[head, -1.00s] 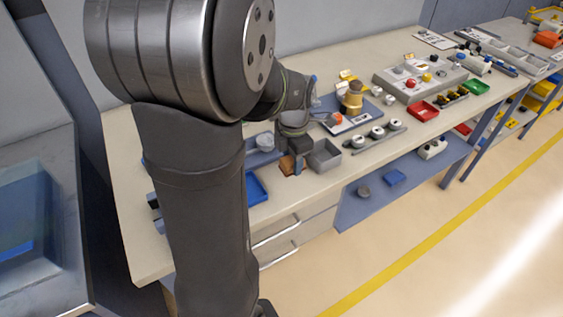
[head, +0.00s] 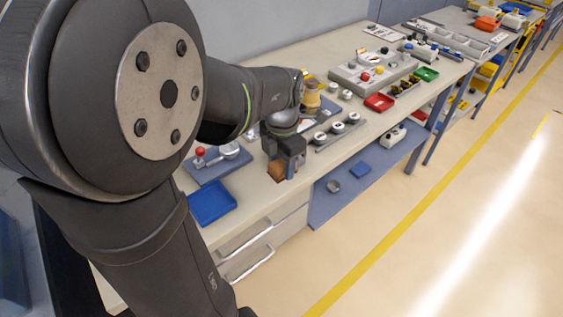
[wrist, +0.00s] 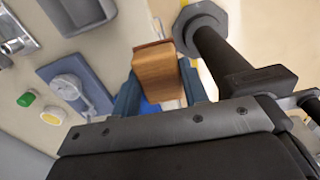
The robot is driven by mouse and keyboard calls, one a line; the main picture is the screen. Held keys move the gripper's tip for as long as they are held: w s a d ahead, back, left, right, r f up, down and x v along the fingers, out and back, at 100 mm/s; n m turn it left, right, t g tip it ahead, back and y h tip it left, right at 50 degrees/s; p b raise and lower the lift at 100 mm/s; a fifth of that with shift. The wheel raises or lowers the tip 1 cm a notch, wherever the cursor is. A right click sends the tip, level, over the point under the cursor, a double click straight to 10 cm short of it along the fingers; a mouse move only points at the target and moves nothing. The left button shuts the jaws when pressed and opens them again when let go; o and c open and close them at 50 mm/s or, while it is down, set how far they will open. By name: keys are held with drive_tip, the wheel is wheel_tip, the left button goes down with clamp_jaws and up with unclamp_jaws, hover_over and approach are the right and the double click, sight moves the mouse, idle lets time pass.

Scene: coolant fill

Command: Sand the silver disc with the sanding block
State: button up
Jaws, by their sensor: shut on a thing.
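The sanding block (head: 276,171) is a brown wooden block. My gripper (head: 284,172) is shut on it above the front part of the bench; the wrist view shows the block (wrist: 157,74) between the two blue fingers. The silver disc (head: 229,149) lies on a blue-grey plate (head: 212,172) with a red knob, to the left of my gripper in the head view. A round silver disc on such a plate also shows at the left in the wrist view (wrist: 68,86). The block is apart from the disc.
A bright blue tray (head: 212,203) sits near the bench's front edge, left of my gripper. A rail with several round silver pieces (head: 337,128) lies to the right. A brass-coloured cylinder (head: 311,97) stands behind. My arm hides the bench's left part.

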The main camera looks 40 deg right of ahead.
drive_tip(key=w+r+m, duration=0.1)
drive_tip(key=w+m, duration=0.6)
drive_tip(key=w, duration=0.1)
drive_tip(key=r+m, duration=0.1)
drive_tip(key=m, duration=1)
hover_over(236, 149)
drive_tip(key=shift+s+f, duration=0.2)
drive_tip(key=shift+f, duration=1.45)
drive_tip(key=shift+s+f, duration=0.2)
drive_tip(key=shift+f, duration=1.4)
drive_tip(key=shift+w+f, duration=0.5)
drive_tip(key=shift+f, duration=0.15)
drive_tip(key=shift+c, duration=0.3)
drive_tip(key=shift+w, duration=2.6)
drive_tip(key=shift+s, duration=3)
drive_tip(key=shift+s+r, duration=0.1)
drive_tip(key=shift+s, duration=0.05)
wheel_tip(236, 149, up, 8)
